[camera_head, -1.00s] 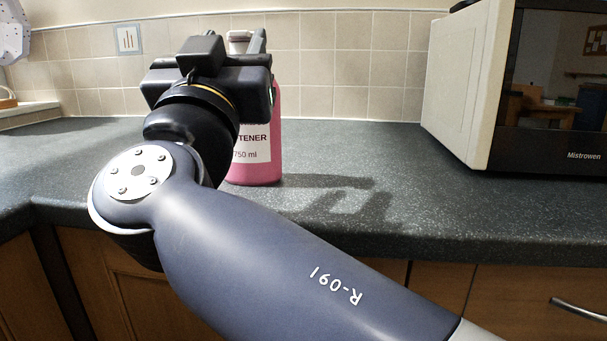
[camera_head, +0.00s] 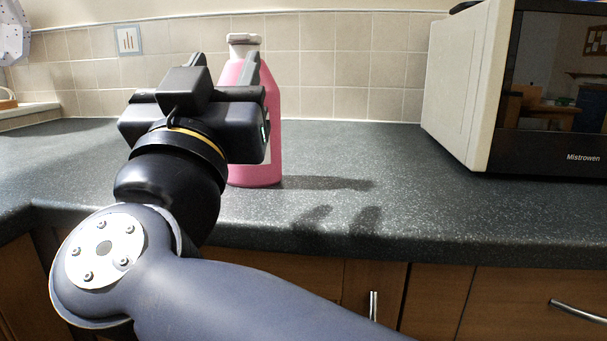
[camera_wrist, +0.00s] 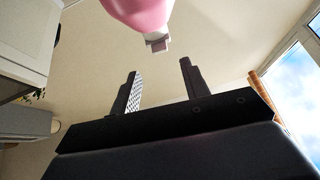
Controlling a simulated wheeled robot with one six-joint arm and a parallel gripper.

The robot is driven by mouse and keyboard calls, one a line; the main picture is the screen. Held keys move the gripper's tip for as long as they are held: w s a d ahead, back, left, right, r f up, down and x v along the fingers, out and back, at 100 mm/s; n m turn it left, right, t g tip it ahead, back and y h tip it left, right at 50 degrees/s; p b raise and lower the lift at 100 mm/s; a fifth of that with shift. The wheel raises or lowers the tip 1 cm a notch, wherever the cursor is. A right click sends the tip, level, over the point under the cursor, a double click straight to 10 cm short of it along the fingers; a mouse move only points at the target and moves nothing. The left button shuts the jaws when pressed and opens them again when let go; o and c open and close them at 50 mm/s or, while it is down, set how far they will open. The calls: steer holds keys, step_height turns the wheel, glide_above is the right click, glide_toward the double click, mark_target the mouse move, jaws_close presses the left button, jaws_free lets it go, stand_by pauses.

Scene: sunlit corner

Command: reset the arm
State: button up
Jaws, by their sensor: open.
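My gripper (camera_head: 225,65) is open in front of the pink bottle on the near side, as seen in the head view. In the wrist view, its two dark fingers (camera_wrist: 158,68) are spread with nothing between them. The pink bottle (camera_head: 272,110) stands upright on the counter, with a pale cap on top. My gripper and wrist hide much of its left side and its label. The bottle also shows upside down at the top of the wrist view (camera_wrist: 140,12), apart from the fingertips.
The dark speckled counter (camera_head: 400,205) has free room around the bottle. A microwave (camera_head: 470,85) stands on the right. A tiled wall (camera_head: 345,60) closes the back. Wooden cupboards with metal handles (camera_head: 374,305) lie below the counter's front edge.

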steer(key=w+r+g+p, duration=0.5)
steer(key=r+p, duration=0.1)
steer(key=p, duration=0.3)
steer(key=shift+w+d+r, duration=0.15)
steer(key=shift+w+d, duration=0.05)
steer(key=shift+w, duration=0.15)
steer(key=g+p, duration=0.1)
steer(key=p, duration=0.4)
steer(key=w+r+g+p, duration=0.1)
steer(key=g+p, duration=0.1)
steer(key=p, duration=0.4)
steer(key=r+g+p, duration=0.1)
steer(key=g+p, duration=0.1)
steer(key=p, duration=0.3)
steer(key=shift+w+y+p, duration=0.3)
steer(key=shift+p, duration=0.05)
steer(key=g+p, duration=0.1)
steer(key=p, duration=0.1)
steer(key=shift+w+d+r+p, duration=0.1)
steer(key=shift+w+p, duration=0.05)
steer(key=shift+p, duration=0.2)
steer(key=shift+g+p, duration=0.3)
steer(key=shift+p, duration=0.05)
